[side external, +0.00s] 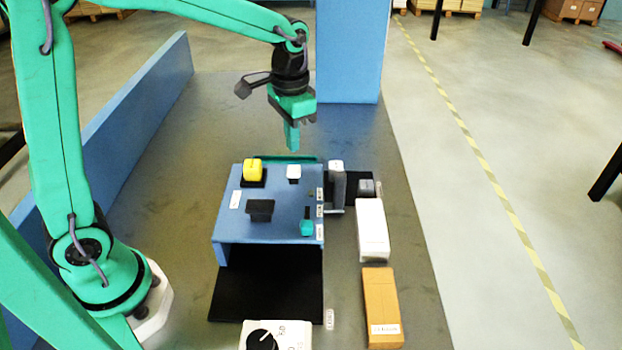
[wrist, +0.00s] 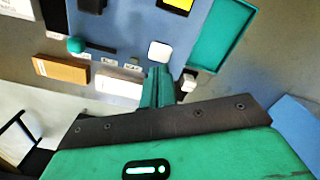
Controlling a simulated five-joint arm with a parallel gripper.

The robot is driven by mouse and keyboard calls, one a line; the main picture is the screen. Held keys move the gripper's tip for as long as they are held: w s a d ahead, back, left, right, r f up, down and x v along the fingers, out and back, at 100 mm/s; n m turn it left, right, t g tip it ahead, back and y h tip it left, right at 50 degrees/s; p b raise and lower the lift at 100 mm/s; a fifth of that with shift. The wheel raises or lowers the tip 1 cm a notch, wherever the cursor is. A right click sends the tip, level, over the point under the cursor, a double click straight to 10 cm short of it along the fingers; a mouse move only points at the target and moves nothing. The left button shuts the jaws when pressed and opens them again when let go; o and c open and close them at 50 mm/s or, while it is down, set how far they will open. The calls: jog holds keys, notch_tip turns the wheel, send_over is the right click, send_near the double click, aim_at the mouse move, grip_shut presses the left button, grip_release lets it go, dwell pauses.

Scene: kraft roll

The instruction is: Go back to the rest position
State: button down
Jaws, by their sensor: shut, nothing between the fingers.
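My gripper (side external: 292,136) is green and points down above the back of the blue control box (side external: 232,222). Its fingers are shut with nothing between them, and they hang apart from everything below. In the wrist view my gripper (wrist: 157,88) shows its fingers together, with the box top beyond them. The box top carries a yellow button (side external: 253,169), a white button (side external: 293,172), a black block (side external: 260,209) and a teal knob (side external: 306,228). A green tray (side external: 285,159) lies just behind the box, partly hidden.
A white box (side external: 372,229) and a brown box (side external: 380,306) lie right of the control box. A grey lever with a white top (side external: 336,185) stands at its right edge. A white dial unit (side external: 275,335) is in front. A blue wall (side external: 130,110) and a blue column (side external: 350,50) bound the table.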

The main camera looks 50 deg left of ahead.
dwell(0.3)
jog(key=shift+s+a+r, duration=0.1)
jog(key=shift+s+r, duration=0.35)
jog(key=s+a+r+n+t, duration=0.1)
jog(key=s+r+t, duration=0.1)
jog(key=s, duration=0.6)
jog(key=s+a+r+n+t, duration=0.2)
jog(key=s+r+t, duration=0.1)
jog(key=s, duration=0.5)
jog(key=shift+s+r+t, duration=0.3)
jog(key=shift+s+r, duration=0.05)
jog(key=shift+s, duration=0.05)
